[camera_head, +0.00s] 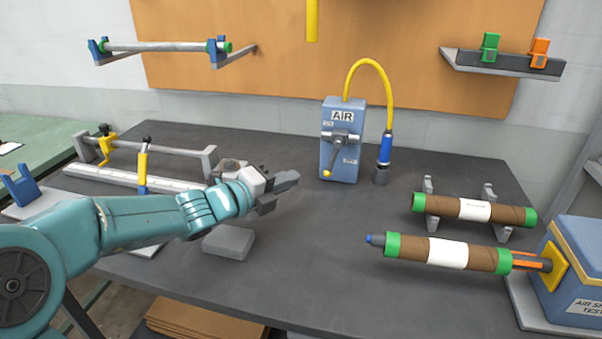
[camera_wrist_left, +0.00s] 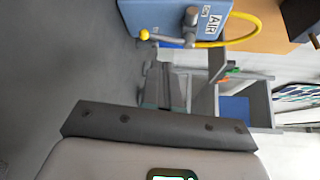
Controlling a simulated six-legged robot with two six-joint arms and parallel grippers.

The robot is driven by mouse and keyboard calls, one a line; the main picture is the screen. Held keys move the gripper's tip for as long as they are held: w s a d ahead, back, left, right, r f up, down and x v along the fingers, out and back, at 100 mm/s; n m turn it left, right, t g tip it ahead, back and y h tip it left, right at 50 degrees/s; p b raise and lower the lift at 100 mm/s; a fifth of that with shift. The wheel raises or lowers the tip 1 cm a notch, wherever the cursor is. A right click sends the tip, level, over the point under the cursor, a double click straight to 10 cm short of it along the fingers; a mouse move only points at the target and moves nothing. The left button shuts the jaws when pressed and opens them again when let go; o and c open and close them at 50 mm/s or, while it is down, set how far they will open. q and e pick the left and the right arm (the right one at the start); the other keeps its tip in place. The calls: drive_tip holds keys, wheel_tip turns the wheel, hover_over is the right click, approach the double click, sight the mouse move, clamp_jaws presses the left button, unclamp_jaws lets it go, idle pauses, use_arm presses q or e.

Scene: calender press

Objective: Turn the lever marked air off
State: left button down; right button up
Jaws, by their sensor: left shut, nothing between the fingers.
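The blue box marked AIR (camera_head: 339,168) stands upright near the back middle of the table. Its lever (camera_head: 334,156), a bar with a yellow knob, slants down and left from a grey pivot on the front face. The box (camera_wrist_left: 160,15) and the lever's knob (camera_wrist_left: 145,34) also show at the top of the left wrist view. My left gripper (camera_head: 288,180) is shut and empty, in front and to the left of the box, apart from the lever. My right gripper is out of view.
A yellow hose (camera_head: 374,63) arches from the box to a blue nozzle (camera_head: 384,150) at its right. Brown rolls with green ends (camera_head: 474,209) lie at the right, near a blue tester (camera_head: 575,270). A grey block (camera_head: 229,242) lies below my left forearm. The middle table is clear.

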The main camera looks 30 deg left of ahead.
use_arm(q)
drive_tip(key=v, duration=0.3)
drive_tip(key=shift+s, duration=0.3)
drive_tip(key=shift+s+a, duration=0.1)
idle(0.3)
